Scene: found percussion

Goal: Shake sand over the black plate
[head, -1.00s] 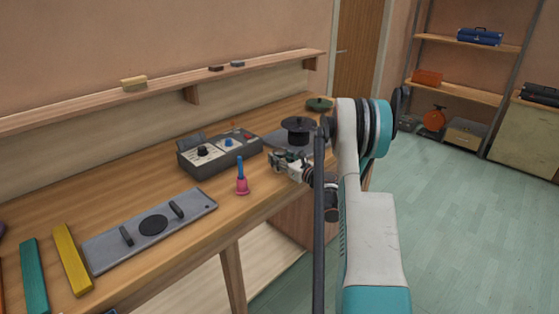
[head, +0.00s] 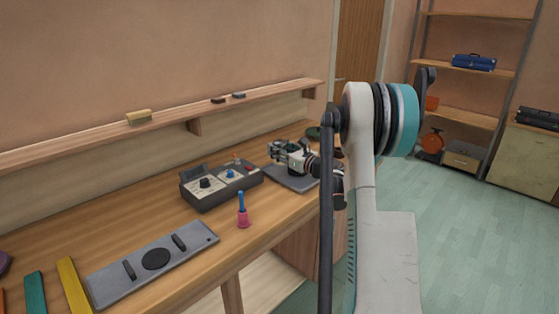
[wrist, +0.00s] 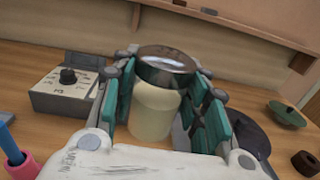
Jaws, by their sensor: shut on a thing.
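In the wrist view a jar (wrist: 154,108) with pale cream contents and a shiny metal lid (wrist: 168,66) stands upright between the green finger pads. My gripper (wrist: 165,100) is shut on it. In the head view my gripper (head: 288,155) is over the grey slab (head: 285,180) at the far end of the bench; the jar is hard to make out there. A dark, rounded piece, seemingly the black plate (wrist: 246,132), shows right of the fingers in the wrist view, partly hidden by the right finger. In the head view my gripper mostly hides it.
A grey control box (head: 222,186) with knobs sits left of my gripper. A grey panel (head: 205,238) lies nearer. A green disc (wrist: 287,113) is at the right. A narrow shelf (head: 170,137) runs along the wall.

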